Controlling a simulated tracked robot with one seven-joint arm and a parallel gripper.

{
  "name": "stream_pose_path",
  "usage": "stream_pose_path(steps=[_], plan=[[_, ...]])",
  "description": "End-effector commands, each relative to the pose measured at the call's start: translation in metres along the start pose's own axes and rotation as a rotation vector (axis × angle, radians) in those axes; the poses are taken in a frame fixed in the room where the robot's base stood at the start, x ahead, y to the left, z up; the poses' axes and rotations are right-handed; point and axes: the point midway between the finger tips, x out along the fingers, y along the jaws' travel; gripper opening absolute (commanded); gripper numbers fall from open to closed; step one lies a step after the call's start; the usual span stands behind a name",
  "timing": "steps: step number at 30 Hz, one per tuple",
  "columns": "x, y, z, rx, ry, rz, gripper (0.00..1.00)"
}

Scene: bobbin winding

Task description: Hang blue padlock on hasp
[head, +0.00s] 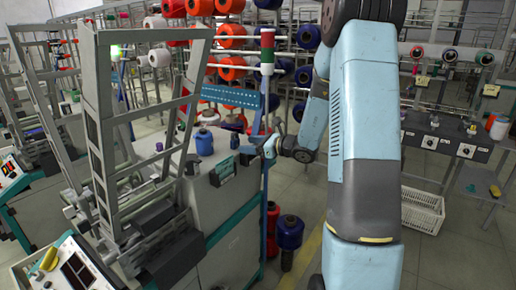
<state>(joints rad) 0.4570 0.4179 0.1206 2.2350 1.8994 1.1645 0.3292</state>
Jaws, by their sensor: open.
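A blue object (204,143) stands upright on the flat top of the grey machine cabinet in the middle of the head view. It may be the blue padlock, but it is too small to be sure. A dark green fitting (222,171) sits at the cabinet's upper edge; I cannot tell whether it is the hasp.
A tall grey frame (97,120) rises on the left. Bobbins (289,232) are stacked on the floor by the cabinet's right side. A white crate (422,210) lies right of my large arm link, which hides the middle.

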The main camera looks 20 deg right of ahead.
Motion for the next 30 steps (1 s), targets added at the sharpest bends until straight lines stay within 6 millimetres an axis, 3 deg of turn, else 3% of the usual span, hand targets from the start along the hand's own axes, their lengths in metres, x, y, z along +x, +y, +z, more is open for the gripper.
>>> stream_pose_path(steps=[3,7,14,30], plan=[[-0.001,-0.023,-0.02,0.086,-0.022,-0.076,0.66],[-0.002,-0.035,-0.03,0.132,-0.036,-0.12,0.66],[0.008,-0.04,-0.032,0.142,-0.04,-0.13,0.66],[0.062,-0.047,-0.03,0.141,-0.039,-0.129,0.66]])
